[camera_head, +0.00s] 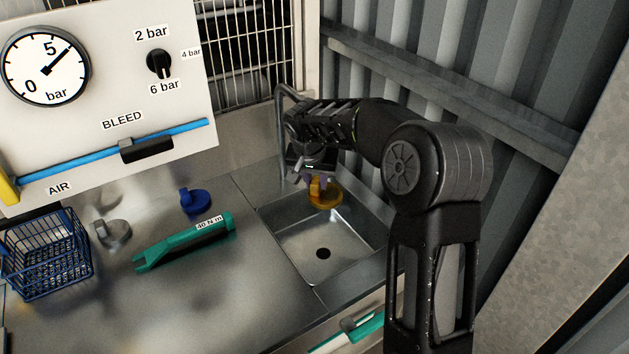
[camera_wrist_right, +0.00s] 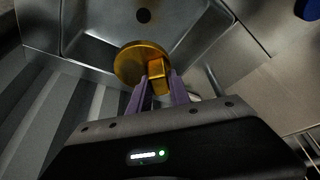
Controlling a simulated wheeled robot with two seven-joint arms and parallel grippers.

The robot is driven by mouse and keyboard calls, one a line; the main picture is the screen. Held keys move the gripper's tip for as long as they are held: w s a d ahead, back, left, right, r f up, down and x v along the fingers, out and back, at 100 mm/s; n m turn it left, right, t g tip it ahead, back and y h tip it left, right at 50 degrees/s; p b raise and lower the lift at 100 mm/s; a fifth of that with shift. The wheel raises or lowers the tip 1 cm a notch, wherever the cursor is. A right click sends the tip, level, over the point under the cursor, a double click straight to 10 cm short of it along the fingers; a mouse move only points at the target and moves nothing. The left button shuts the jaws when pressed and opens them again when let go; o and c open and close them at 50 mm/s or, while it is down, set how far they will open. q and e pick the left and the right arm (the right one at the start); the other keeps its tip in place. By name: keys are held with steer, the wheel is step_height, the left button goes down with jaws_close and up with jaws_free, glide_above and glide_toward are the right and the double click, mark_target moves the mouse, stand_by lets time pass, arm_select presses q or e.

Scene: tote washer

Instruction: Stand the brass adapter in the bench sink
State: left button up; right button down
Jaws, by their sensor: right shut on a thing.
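The brass adapter (camera_head: 325,196) is a round gold disc with a block-shaped stem. My right gripper (camera_head: 318,182) is shut on it, at the back of the bench sink (camera_head: 309,254). In the right wrist view the two purple fingers (camera_wrist_right: 155,95) grip the stem of the adapter (camera_wrist_right: 138,62), with the disc pointing away from the gripper. The adapter is over the sink basin, near its back wall; I cannot tell whether it touches the sink. The drain hole (camera_head: 323,253) shows bare in the basin floor. My left gripper is not in view.
A green torque wrench (camera_head: 185,243), a blue adapter-like piece (camera_head: 195,201) and a grey one (camera_head: 112,233) lie on the steel bench left of the sink. A blue wire basket (camera_head: 45,255) stands at far left. A tap pipe (camera_head: 279,125) rises behind the sink.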

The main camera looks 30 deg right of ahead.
step_height(320, 180, down, 3)
steer(key=shift+d+r+b, duration=0.1)
steer(key=shift+d+b, duration=0.05)
steer(key=shift+b, duration=0.5)
steer(key=shift+f+b, duration=0.8)
steer(key=shift+f, duration=1.1)
steer(key=shift+f+b, duration=0.45)
steer(key=shift+b, duration=0.25)
steer(key=shift+f, duration=0.1)
steer(key=shift+f+b, duration=0.65)
steer(key=shift+b, duration=0.15)
